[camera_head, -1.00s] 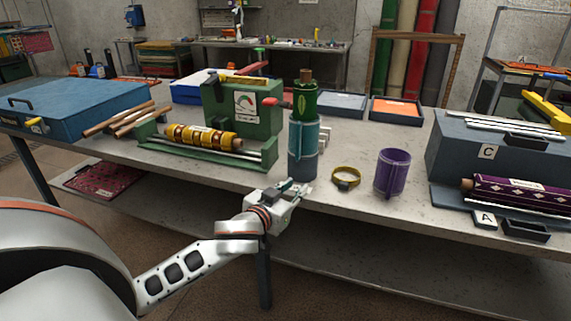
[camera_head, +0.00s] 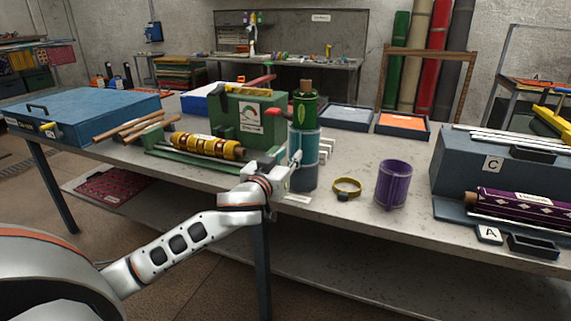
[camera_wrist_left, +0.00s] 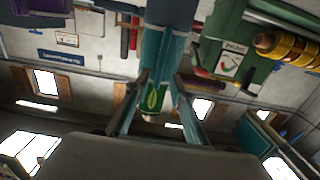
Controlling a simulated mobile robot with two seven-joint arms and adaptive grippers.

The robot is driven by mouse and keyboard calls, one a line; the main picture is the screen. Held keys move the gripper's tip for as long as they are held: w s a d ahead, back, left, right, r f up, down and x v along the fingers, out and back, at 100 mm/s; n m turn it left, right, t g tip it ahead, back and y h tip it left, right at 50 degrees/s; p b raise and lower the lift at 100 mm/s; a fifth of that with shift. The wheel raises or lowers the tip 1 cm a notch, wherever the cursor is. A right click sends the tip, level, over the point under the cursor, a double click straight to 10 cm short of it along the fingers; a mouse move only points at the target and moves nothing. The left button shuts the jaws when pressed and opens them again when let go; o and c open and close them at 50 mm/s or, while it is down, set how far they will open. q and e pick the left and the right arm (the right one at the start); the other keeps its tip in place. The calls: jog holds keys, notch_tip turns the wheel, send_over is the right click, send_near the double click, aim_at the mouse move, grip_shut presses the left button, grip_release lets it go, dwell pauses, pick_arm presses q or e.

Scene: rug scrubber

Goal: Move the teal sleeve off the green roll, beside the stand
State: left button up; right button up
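The green roll (camera_head: 305,112) stands upright, with a leaf mark on its side and a brown core on top. The teal sleeve (camera_head: 307,147) is around it, lower down, above a blue-grey cylindrical base (camera_head: 305,178), apparently the stand. My left gripper (camera_head: 295,163) is at the near left side of this stack. In the left wrist view, which is upside down, its open fingers (camera_wrist_left: 160,104) spread to either side of the green roll (camera_wrist_left: 155,99) and sleeve (camera_wrist_left: 166,52). Whether they touch the sleeve is unclear. My right gripper is not in view.
A yellow ring (camera_head: 347,186) and a purple cup-like cylinder (camera_head: 392,185) stand right of the stack. A green machine (camera_head: 262,112) with a yellow roll (camera_head: 207,146) is close on the left. Bare tabletop (camera_head: 365,150) lies behind the ring.

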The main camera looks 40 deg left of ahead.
aim_at(296, 148)
pick_arm(q)
jog(key=x, duration=0.3)
jog(key=shift+w+a, duration=0.1)
jog(key=shift+w, duration=0.25)
jog(key=shift+x, duration=0.9)
grip_shut()
